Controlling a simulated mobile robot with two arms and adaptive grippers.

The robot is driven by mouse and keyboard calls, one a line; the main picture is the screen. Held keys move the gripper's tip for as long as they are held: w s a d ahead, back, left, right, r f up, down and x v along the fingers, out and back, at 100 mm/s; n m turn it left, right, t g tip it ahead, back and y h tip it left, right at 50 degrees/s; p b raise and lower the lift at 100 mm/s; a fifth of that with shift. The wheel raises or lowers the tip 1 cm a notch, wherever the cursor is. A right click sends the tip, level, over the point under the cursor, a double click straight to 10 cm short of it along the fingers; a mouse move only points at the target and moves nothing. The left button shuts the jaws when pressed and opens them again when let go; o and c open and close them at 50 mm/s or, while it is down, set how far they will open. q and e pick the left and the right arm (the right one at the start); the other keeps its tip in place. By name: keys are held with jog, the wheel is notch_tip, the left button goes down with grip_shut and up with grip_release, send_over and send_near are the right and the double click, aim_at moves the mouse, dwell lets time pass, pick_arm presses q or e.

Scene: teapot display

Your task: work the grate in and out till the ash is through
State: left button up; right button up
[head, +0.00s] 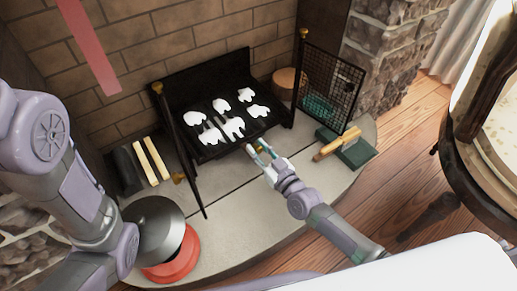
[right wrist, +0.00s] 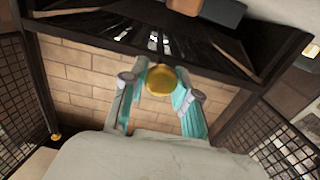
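The black grate (head: 205,93) stands low in the fireplace. Several white clumps of ash (head: 233,127) lie on its bars. My right gripper (head: 257,149) is at the front edge of the grate, its fingers apart. In the right wrist view, a round gold knob (right wrist: 160,80) sits between the fingers, below the grate's front bar. Whether the fingers press on the knob cannot be made out. The slots of the grate (right wrist: 160,42) show above it. My left arm is at the left of the head view, but its gripper is out of sight.
Black mesh screens (head: 333,82) flank the grate. A dark green block with a wooden-handled brush (head: 338,146) lies right on the stone hearth (head: 245,193). A grey lid over a red round pan (head: 172,262) and pale sticks (head: 150,160) are left. A wooden chair (head: 490,150) stands far right.

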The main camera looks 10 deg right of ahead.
aim_at(254, 144)
grip_shut()
jog(key=x, duration=0.4)
jog(key=shift+w+b, duration=0.2)
jog(key=shift+b, duration=0.15)
jog(key=o, duration=0.6)
grip_release()
jog(key=shift+a, duration=0.1)
jog(key=shift+o, duration=0.2)
jog(key=v, duration=1)
jog(key=shift+s, duration=0.25)
jog(key=shift+s+d, duration=0.4)
jog(key=shift+s, duration=0.2)
